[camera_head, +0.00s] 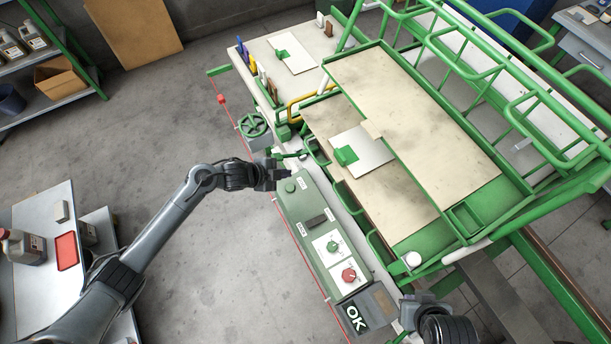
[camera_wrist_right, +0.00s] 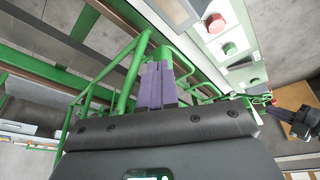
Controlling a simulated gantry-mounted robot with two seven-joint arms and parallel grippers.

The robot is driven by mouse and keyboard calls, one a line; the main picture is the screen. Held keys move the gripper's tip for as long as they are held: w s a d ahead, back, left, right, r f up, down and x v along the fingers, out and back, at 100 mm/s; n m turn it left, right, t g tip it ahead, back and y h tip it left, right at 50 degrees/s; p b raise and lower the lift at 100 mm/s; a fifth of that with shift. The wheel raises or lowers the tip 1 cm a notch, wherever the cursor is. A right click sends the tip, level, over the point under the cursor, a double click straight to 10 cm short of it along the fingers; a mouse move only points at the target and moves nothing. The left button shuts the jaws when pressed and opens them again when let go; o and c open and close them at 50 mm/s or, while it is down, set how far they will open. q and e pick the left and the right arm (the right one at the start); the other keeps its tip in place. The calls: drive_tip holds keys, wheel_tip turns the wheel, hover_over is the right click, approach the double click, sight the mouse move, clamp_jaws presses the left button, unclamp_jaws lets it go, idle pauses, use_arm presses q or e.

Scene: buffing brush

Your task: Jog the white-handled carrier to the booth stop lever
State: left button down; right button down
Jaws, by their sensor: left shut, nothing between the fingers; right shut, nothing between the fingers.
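A pale plate with a green block (camera_head: 362,153) lies on the beige bed of the green machine; a similar plate (camera_head: 293,53) lies on the far white table. I cannot tell whether either is the carrier; a white handle and a stop lever are not clear. My left gripper (camera_head: 284,174) is shut and empty over the upper end of the green control box (camera_head: 308,215), near its green button (camera_head: 290,187). My right gripper (camera_wrist_right: 156,84) is shut and empty in the right wrist view, in front of green rails. In the head view my right wrist is at the bottom right.
A green handwheel (camera_head: 254,125) stands beyond my left gripper. Green rails (camera_head: 480,60) rise at right. A red line (camera_head: 300,245) borders open floor at left.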

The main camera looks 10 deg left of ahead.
sight(288, 189)
use_arm(q)
drive_tip(key=shift+w+d, duration=0.25)
drive_tip(key=shift+w, duration=0.1)
use_arm(e)
drive_tip(key=shift+d+f, duration=0.15)
drive_tip(key=shift+d, duration=0.05)
drive_tip(key=shift+a, duration=0.1)
use_arm(q)
drive_tip(key=shift+f, duration=0.1)
use_arm(e)
drive_tip(key=shift+f, duration=0.15)
